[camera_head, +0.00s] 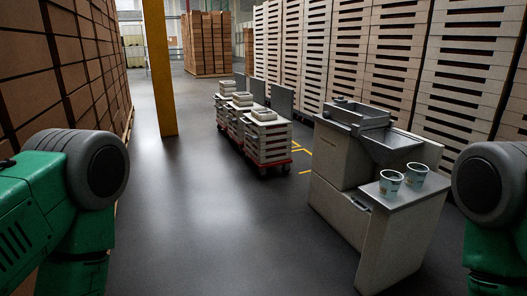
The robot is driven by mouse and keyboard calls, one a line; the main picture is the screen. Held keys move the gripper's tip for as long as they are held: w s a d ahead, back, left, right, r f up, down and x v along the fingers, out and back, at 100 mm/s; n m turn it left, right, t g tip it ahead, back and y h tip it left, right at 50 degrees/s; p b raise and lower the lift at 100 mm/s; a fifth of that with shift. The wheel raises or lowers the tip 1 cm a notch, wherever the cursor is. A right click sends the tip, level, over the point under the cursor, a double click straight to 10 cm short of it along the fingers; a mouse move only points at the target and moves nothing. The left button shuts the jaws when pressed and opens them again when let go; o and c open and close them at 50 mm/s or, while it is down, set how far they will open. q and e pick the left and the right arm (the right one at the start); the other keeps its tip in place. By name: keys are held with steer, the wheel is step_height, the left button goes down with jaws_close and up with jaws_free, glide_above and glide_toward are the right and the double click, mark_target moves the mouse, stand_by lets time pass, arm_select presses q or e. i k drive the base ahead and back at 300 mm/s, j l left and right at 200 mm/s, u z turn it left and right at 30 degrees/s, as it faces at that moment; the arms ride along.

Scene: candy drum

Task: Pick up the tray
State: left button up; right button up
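Several light tray-like stacks stand in a row on the floor at the centre. The nearest stack (267,140) rests on a low red wheeled base (270,166), with a pale tray-like piece (264,115) on top. I cannot tell which tray the task means. Parts of my green arms with grey joints show at the left and right edges. Neither gripper is in view, and the stacks are well ahead of me, apart from my arms.
A grey machine with a metal hopper (390,143) stands at the right, with two patterned cups (389,183) (416,175) on its side shelf (404,195). Tall stacks (375,55) line the right, brown boxes (70,60) the left.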

mark_target(228, 84)
steer(key=i+j+u, duration=0.1)
steer(key=i+u, duration=0.2)
steer(key=i, duration=0.4)
steer(key=i+u, duration=0.25)
steer(key=i, duration=0.4)
steer(key=i+l+u, duration=0.3)
steer(key=i, duration=0.4)
steer(key=i+u, duration=0.1)
steer(key=i, duration=3.85)
steer(key=i+j+z, duration=0.1)
steer(key=i+z, duration=0.15)
steer(key=i, duration=0.25)
steer(key=i+j+z, duration=0.25)
steer(key=i, duration=0.2)
steer(key=i+j+z, duration=0.25)
steer(key=i, duration=0.25)
steer(key=i+j+z, duration=0.25)
steer(key=i, duration=0.2)
steer(key=i+j+z, duration=0.5)
steer(key=j, duration=0.15)
steer(key=i+j+z, duration=0.5)
steer(key=j, duration=0.25)
steer(key=k, duration=0.1)
